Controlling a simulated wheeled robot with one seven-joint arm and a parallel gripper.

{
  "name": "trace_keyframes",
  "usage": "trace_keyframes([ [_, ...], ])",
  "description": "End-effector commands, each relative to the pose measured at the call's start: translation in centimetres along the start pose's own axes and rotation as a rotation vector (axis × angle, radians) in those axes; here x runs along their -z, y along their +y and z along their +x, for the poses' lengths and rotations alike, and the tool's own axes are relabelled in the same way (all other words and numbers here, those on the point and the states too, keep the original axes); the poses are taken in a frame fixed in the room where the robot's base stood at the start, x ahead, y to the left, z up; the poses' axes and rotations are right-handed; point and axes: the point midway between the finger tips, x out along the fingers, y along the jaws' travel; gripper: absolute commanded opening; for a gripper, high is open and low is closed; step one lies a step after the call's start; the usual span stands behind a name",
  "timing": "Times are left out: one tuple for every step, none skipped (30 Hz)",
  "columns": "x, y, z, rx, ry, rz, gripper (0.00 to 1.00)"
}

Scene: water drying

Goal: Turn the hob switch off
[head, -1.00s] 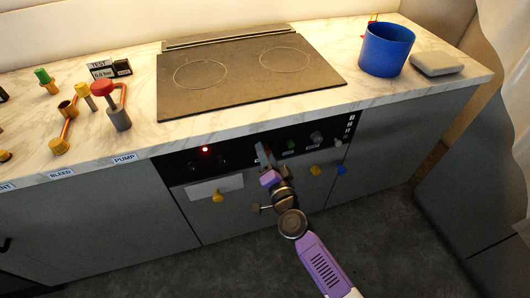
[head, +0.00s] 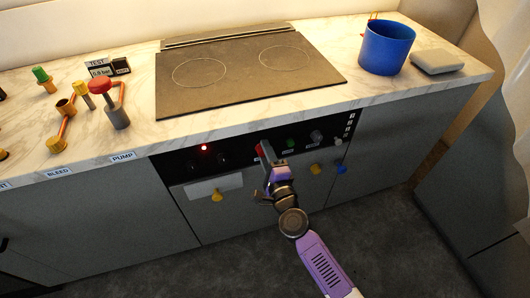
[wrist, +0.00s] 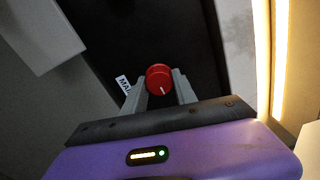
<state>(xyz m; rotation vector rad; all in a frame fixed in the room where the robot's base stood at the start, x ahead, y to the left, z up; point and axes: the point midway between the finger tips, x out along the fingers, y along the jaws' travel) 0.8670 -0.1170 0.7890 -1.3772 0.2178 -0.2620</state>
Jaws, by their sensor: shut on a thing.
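The black control panel (head: 175,168) runs along the cabinet front under the hob (head: 245,75). A round red knob (wrist: 158,76) with a white pointer line sits on the panel in the wrist view. A partly hidden white label beside it reads "MAI". My gripper (wrist: 160,84) is shut on the red knob, one finger on each side. In the head view my gripper (head: 265,152) is at the panel's middle and mostly covers this knob. A small red light (head: 204,148) is lit on the panel's left part. I cannot tell which knob is the hob switch.
Two dark knobs are left of my gripper; a green knob (head: 291,144) and a grey knob (head: 316,137) are to its right. Yellow handles (head: 217,195) and a blue one (head: 341,169) stick out below. A blue pot (head: 386,48) stands on the counter.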

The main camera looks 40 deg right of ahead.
Motion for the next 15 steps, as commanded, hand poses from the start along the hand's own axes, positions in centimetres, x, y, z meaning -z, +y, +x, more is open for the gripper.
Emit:
trace_keyframes([
  [0.11, 0.18, -0.08, -0.002, 0.002, 0.014, 0.00],
  [0.11, 0.18, -0.08, -0.002, 0.002, 0.023, 0.00],
  [0.11, 0.19, -0.08, -0.003, 0.002, 0.033, 0.00],
  [0.11, 0.19, -0.08, -0.003, 0.002, 0.038, 0.00],
  [0.10, 0.19, -0.09, -0.003, 0.002, 0.043, 0.00],
  [0.10, 0.19, -0.09, -0.003, 0.002, 0.048, 0.00],
  [0.10, 0.19, -0.09, -0.003, 0.002, 0.051, 0.00],
  [0.10, 0.19, -0.09, -0.003, 0.002, 0.054, 0.00],
  [0.10, 0.20, -0.09, -0.003, 0.002, 0.057, 0.00],
  [0.10, 0.20, -0.09, -0.003, 0.002, 0.058, 0.00],
  [0.10, 0.20, -0.09, -0.003, 0.002, 0.059, 0.00],
  [0.10, 0.20, -0.09, -0.003, 0.002, 0.060, 0.00],
  [0.10, 0.20, -0.09, -0.003, 0.002, 0.060, 0.00],
  [0.10, 0.20, -0.10, -0.003, 0.002, 0.061, 0.00],
  [0.10, 0.20, -0.10, -0.003, 0.002, 0.060, 0.00],
])
